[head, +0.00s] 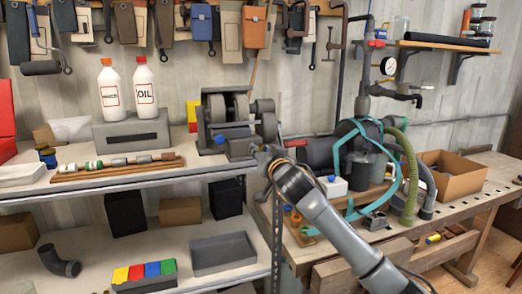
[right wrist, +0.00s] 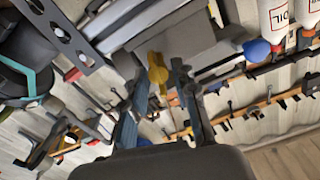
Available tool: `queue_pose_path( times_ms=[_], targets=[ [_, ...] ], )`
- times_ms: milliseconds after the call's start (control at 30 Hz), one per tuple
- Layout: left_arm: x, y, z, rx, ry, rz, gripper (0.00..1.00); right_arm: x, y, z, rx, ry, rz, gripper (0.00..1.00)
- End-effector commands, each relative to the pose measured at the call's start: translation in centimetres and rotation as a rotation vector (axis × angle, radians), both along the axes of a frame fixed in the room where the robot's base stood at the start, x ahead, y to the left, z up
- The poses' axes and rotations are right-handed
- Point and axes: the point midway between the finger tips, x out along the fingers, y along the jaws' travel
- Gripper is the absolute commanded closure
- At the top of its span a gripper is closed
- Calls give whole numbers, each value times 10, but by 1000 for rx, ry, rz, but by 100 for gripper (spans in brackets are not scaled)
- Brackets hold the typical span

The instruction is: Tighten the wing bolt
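The wing bolt (right wrist: 157,70) is yellow and shows in the right wrist view, on the underside edge of a grey metal body as pictured there. My right gripper (right wrist: 161,80) has its two dark fingers apart, one on each side of the bolt. I see a gap at the fingers; whether either tip touches the bolt is not clear. In the head view my right gripper (head: 264,156) is at the lower right of the grey bench machine (head: 216,112), and the bolt is hidden there. My left gripper is in neither view.
A blue knob (right wrist: 256,50) sits beside the bolt on the machine. Two oil bottles (head: 145,90) stand on a grey block at the left. A dark tank with teal straps and hoses (head: 320,153) and a cardboard box (head: 455,177) crowd the right bench.

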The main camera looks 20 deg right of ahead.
Motion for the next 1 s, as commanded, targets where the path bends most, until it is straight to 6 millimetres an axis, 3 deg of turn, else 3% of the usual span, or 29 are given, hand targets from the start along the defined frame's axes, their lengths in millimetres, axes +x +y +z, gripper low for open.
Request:
queue_pose_path(
  times_ms=[200,367,733,1000],
  targets=[
    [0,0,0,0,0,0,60,0,0,0,0,0,1,72],
    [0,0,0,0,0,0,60,0,0,0,-1,0,0,100],
    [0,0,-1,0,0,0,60,0,0,-1,27,2,0,100],
    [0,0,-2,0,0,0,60,0,0,-3,174,8,0,100]
  ],
)
